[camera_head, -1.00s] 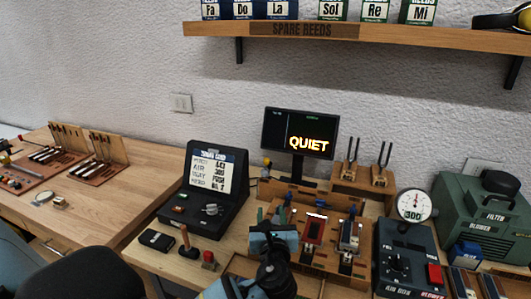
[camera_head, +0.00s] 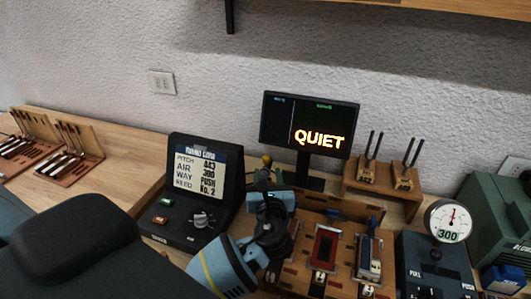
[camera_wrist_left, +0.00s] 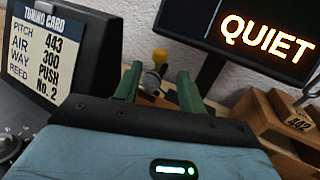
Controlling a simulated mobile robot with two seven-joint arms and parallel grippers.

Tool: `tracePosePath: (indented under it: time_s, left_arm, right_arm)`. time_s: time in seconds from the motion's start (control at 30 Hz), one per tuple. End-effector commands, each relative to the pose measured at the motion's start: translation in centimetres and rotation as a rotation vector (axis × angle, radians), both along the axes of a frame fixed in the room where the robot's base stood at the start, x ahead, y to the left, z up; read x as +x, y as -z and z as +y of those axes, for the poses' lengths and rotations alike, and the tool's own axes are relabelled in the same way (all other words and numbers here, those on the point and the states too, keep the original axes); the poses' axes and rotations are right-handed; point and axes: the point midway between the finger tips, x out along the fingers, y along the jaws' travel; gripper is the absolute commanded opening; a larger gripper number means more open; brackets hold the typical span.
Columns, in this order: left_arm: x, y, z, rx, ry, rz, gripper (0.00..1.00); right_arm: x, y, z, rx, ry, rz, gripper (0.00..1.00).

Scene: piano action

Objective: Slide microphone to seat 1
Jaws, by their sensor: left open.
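The microphone (camera_head: 267,161), a small piece with a yellow top, stands behind the wooden fixture, left of the monitor's foot. It also shows in the left wrist view (camera_wrist_left: 157,64), with a grey part below its yellow top. My left gripper (camera_head: 262,180) is in front of it in the head view. In the left wrist view my left gripper's two green fingers (camera_wrist_left: 158,84) are apart, with the microphone showing in the gap, beyond or between them. I cannot tell whether they touch it. No seat 1 label is readable; my wrist hides part of the fixture. My right gripper is out of view.
The tuning card console (camera_head: 195,200) stands close on the left. The monitor (camera_head: 307,125) reading QUIET is at the back right. Tuning forks on a wooden stand (camera_head: 385,182) and a dial gauge (camera_head: 448,220) are farther right. The wooden fixture (camera_head: 318,213) holds two reed units.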

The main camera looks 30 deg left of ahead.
Motion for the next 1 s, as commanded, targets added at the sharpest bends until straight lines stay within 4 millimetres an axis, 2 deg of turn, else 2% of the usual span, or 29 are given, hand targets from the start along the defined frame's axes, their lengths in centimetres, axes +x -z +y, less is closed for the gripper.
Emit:
tracePosePath:
  time_s: [0.27,0.7,1.0]
  left_arm:
    - [0.6,0.0,0.4,0.002,-0.001,0.0,0.4]
    - [5.4,0.1,3.9,0.001,-0.001,0.001,0.4]
    - [6.3,0.0,4.6,-0.001,0.001,0.001,0.4]
  right_arm:
    - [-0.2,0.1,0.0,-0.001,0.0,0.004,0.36]
    - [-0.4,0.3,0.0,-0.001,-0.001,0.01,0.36]
    - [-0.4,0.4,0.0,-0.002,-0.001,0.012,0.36]
